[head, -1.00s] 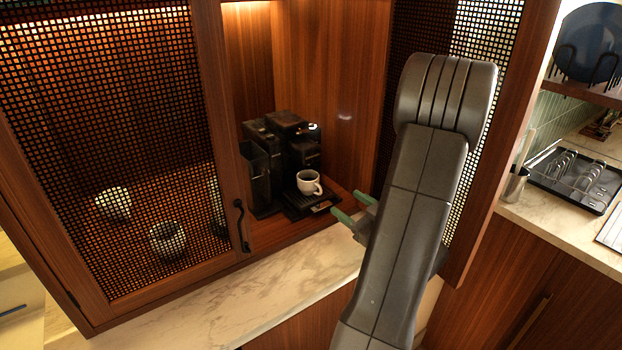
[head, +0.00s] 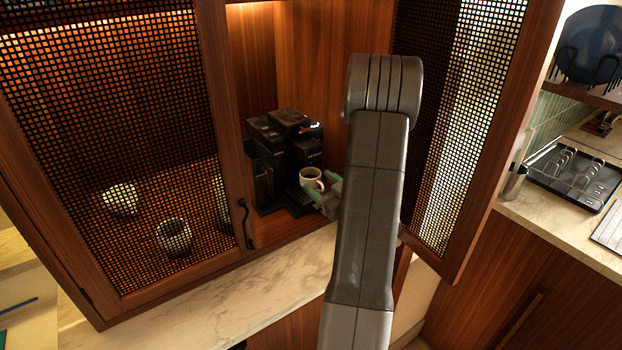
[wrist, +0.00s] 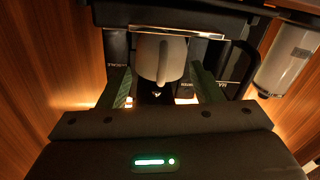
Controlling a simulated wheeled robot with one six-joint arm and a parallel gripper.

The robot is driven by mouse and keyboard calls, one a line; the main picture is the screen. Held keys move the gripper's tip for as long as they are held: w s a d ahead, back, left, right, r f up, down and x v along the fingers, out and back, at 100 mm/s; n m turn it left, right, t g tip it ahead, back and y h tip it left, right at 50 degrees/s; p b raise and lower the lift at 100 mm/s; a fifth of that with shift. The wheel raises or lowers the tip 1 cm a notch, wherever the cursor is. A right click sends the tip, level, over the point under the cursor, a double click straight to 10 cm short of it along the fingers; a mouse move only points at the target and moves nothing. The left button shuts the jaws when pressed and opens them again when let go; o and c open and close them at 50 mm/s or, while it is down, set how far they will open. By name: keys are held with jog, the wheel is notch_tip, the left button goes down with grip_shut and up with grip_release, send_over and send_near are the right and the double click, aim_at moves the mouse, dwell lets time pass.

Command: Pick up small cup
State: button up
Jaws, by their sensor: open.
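The small white cup (head: 311,178) stands on the drip tray of the black coffee machine (head: 284,150) inside the wooden cabinet. In the wrist view the cup (wrist: 161,58) is upright under the machine's spout, its handle facing me. My gripper (head: 318,190) is open with green fingers, right at the cup in the head view. In the wrist view the fingers of my gripper (wrist: 161,84) lie to the left and right of the cup's lower part. I cannot tell whether they touch it. My gripper hides part of the drip tray.
A mesh door (head: 130,150) covers the cabinet's left side, with several cups behind it. The open right mesh door (head: 455,130) stands beside my arm. A marble counter (head: 215,285) runs in front. A glass container (wrist: 288,60) is at the right in the wrist view.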

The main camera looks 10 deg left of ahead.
jog(key=shift+w+a, duration=0.35)
jog(key=c, duration=1)
jog(key=shift+r, duration=0.15)
